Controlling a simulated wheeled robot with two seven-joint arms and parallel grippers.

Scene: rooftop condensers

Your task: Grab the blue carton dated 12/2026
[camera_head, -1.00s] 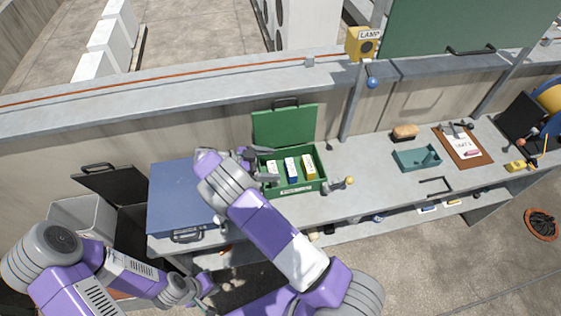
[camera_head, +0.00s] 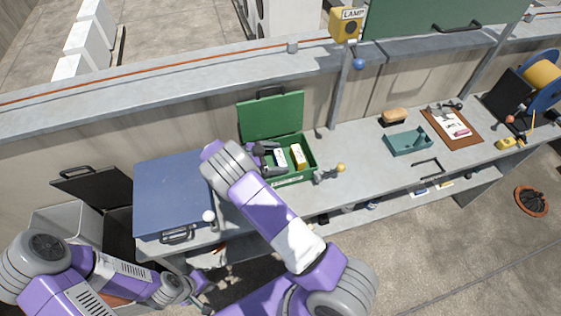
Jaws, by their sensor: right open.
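An open green box (camera_head: 309,161) stands on the grey bench with its lid raised. In it, a carton (camera_head: 280,158) with a white label, the blue one in the row, stands beside a yellow carton (camera_head: 298,157). The dates are too small to read. My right gripper (camera_head: 272,158) is open over the box's left part, its fingers at the blue carton; whether they touch it I cannot tell. It hides the box's left end. My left gripper (camera_head: 203,300) is low at the bottom, in front of the bench; its jaws are too unclear to judge.
A blue case (camera_head: 172,190) stands left of the green box. Further right are a teal tray (camera_head: 408,142), a brown brush (camera_head: 394,116) and a clipboard (camera_head: 449,128).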

